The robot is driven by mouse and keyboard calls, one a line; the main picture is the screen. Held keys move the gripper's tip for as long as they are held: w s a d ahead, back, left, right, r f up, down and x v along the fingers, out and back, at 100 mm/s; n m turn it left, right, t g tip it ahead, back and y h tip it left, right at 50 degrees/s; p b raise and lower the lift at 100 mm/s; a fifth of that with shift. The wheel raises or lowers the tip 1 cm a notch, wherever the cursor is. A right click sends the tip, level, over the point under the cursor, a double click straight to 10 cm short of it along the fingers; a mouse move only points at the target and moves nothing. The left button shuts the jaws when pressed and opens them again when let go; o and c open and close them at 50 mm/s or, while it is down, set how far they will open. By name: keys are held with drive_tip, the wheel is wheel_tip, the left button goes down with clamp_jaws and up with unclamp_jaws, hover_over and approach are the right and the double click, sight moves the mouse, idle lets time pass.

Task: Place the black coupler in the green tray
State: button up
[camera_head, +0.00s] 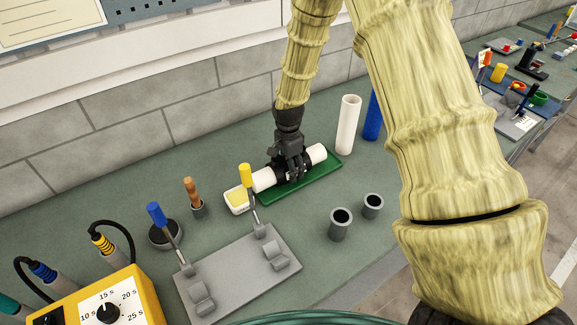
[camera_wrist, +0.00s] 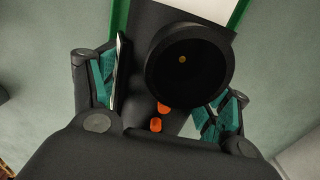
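The black coupler (camera_head: 305,161) is dark and mostly hidden by my gripper in the head view. White pipe (camera_head: 263,180) shows on both sides of it. The green tray (camera_head: 318,182) lies under them; whether the coupler rests on its floor or hangs just above, I cannot tell. My gripper (camera_head: 291,172) points down over the tray with its fingers astride the coupler. In the wrist view a black body with a round dark face (camera_wrist: 190,65) sits between my fingers. The left finger pad lies along its side; the right contact is partly hidden. Green tray rim (camera_wrist: 238,14) shows behind.
A white upright tube (camera_head: 348,125) and a blue one (camera_head: 373,115) stand behind the tray. A white-and-yellow block (camera_head: 237,201) is at its left end. Two grey cups (camera_head: 340,224) stand in front. A grey fixture (camera_head: 238,275) with yellow- and blue-handled levers is front left.

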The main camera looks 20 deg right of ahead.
drive_tip(key=shift+o, duration=1)
drive_tip(key=shift+r, duration=0.15)
wheel_tip(320, 180, up, 10)
drive_tip(key=b, duration=0.4)
drive_tip(key=shift+r, duration=0.1)
drive_tip(key=shift+r+b, duration=0.3)
drive_tip(key=shift+r, duration=0.6)
